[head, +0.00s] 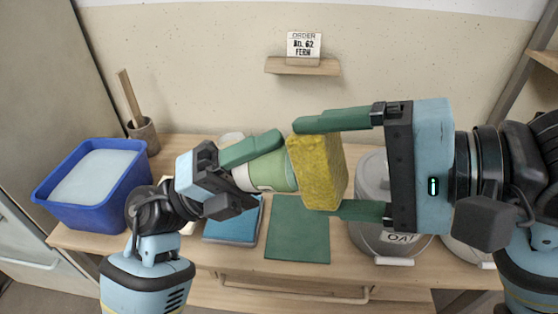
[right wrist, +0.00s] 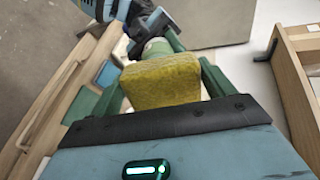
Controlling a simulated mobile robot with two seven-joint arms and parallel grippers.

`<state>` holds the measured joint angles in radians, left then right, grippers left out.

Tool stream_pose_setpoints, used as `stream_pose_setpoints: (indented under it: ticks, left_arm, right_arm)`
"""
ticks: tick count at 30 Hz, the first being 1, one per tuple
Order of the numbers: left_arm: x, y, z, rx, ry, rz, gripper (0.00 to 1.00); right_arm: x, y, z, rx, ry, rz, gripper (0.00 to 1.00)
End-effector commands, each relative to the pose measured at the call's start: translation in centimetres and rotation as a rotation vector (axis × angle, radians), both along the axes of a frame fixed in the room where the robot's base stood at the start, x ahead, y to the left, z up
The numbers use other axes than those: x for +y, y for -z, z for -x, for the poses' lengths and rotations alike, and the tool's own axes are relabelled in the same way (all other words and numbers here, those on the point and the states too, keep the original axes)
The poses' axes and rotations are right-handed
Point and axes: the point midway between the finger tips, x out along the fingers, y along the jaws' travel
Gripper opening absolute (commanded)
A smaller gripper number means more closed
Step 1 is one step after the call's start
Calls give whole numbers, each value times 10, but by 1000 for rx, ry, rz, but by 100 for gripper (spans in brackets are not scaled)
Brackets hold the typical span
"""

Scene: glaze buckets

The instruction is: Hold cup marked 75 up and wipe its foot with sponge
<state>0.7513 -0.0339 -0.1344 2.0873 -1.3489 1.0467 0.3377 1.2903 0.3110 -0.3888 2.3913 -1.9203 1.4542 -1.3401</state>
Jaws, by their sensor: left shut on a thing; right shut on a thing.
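The cup (head: 268,173), pale green and cream, is tilted on its side above the table in the head view; no number shows on it. My left gripper (head: 260,168) is shut on it, with one green finger along its upper side. The yellow sponge (head: 318,172) is between the green fingers of my right gripper (head: 316,165), which is shut on it. The sponge's left face is against or very close to the green end of the cup; contact is hidden. In the right wrist view the sponge (right wrist: 162,82) covers most of the cup (right wrist: 156,48).
A blue tub (head: 95,208) with pale contents stands at left, near a pot (head: 144,134) holding a wooden stick. A green mat (head: 298,240) and a blue pad (head: 232,228) lie below the grippers. Grey buckets (head: 372,180) stand at right. An order card (head: 303,45) sits on a wall shelf.

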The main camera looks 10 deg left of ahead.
Motion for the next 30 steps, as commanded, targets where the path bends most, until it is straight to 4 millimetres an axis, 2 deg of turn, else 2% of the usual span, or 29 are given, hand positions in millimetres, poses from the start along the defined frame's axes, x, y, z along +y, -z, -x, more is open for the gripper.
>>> stream_pose_setpoints:
  ticks: [8, 19, 25, 30]
  left_arm:
    - [0, 0, 0, -1, 0, 1, 28]
    - [0, -1, 0, -1, 0, 1, 28]
    - [0, -1, 0, -2, 1, 1, 28]
    - [0, -1, 1, -2, 2, 1, 28]
  right_arm:
    - [-1, 4, 1, 0, 0, 0, 60]
    - [-6, 22, 2, 1, -1, 1, 60]
    - [-5, 20, 2, 0, -1, 1, 60]
    - [-3, 10, 1, -4, -2, -1, 60]
